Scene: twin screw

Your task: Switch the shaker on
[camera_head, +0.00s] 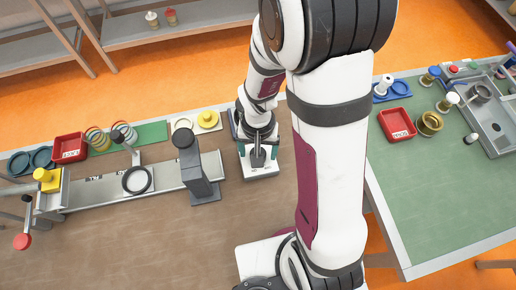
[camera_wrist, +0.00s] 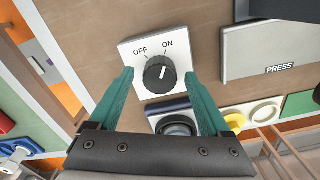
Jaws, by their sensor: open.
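In the wrist view a black round knob (camera_wrist: 160,75) sits on a white panel (camera_wrist: 128,52) marked OFF on the left and ON on the right. The knob's white mark appears to point toward ON. My gripper (camera_wrist: 158,77) is open, with one teal finger on each side of the knob. A gap shows between the fingers and the knob; I cannot tell whether the tips are level with it. A dark device with a round top (camera_wrist: 176,125) stands beside the panel. In the head view my gripper (camera_head: 258,152) is over the pale unit (camera_head: 262,173), hiding most of it.
A grey press (camera_head: 205,190) stands to the left, its plate marked PRESS (camera_wrist: 275,60) in the wrist view. A green bench (camera_head: 430,200) is at right. The brown table's front is clear.

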